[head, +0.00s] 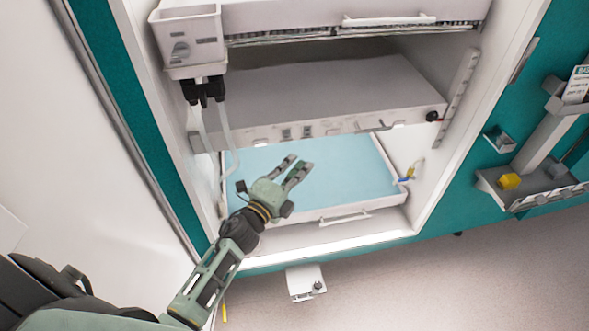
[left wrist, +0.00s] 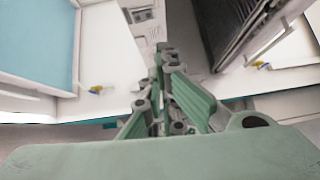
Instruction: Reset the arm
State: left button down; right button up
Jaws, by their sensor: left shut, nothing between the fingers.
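My left arm comes in from the lower left in the head view and reaches to the open white growth chamber. My left gripper (head: 299,164) is in front of or over the light blue bottom tray (head: 350,170), below the middle shelf. Its fingers are shut and hold nothing. In the left wrist view the gripper (left wrist: 166,55) points away from the camera, and its fingers come together near the picture's middle. The blue tray (left wrist: 40,40) shows there at the upper left. I cannot tell the gripper's exact height above the tray. My right gripper is not in view.
The middle shelf (head: 330,92) lies just above the gripper. A white bin (head: 190,45) hangs at the chamber's upper left. A small yellow and blue fitting (head: 408,174) sits right of the tray. A wall rack (head: 540,185) holds a yellow block (head: 509,181). A white box (head: 305,283) is at the floor.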

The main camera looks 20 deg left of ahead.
pick_arm(q)
jog(key=shift+s+a, duration=0.2)
jog(key=shift+s, duration=0.45)
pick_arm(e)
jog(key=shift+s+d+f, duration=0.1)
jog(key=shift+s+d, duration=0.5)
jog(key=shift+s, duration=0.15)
